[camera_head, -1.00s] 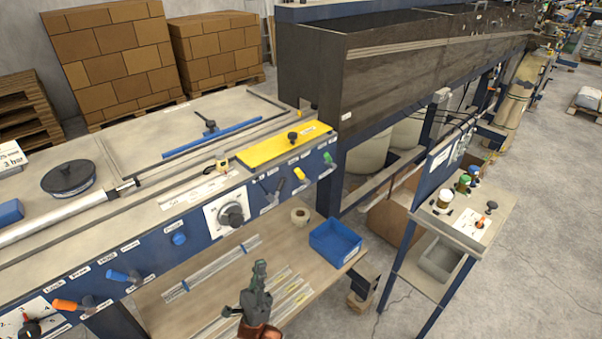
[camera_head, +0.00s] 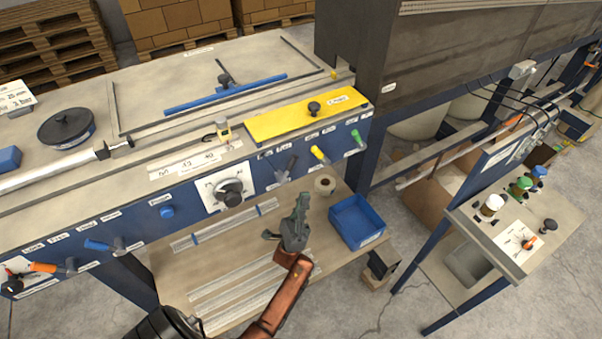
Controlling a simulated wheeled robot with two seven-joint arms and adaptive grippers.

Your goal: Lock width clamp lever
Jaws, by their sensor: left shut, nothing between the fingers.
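My left gripper (camera_head: 301,206) is shut and empty. It points up in front of the blue machine panel (camera_head: 130,222), over the lower wooden shelf and left of the blue bin. Along the panel are an orange lever (camera_head: 42,267), a blue lever (camera_head: 97,245), a dark grey lever (camera_head: 291,164), a yellow lever (camera_head: 318,153) and a green lever (camera_head: 356,136). Their small labels are too blurred to tell which is the width clamp lever. The gripper is apart from all of them. My right gripper is not in view.
A black dial (camera_head: 231,193) and a blue knob (camera_head: 167,212) also sit on the panel. The lower shelf (camera_head: 168,277) holds clear strips, a tape roll (camera_head: 325,184) and a blue bin (camera_head: 357,221). A side stand (camera_head: 560,224) with bottles is at the right.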

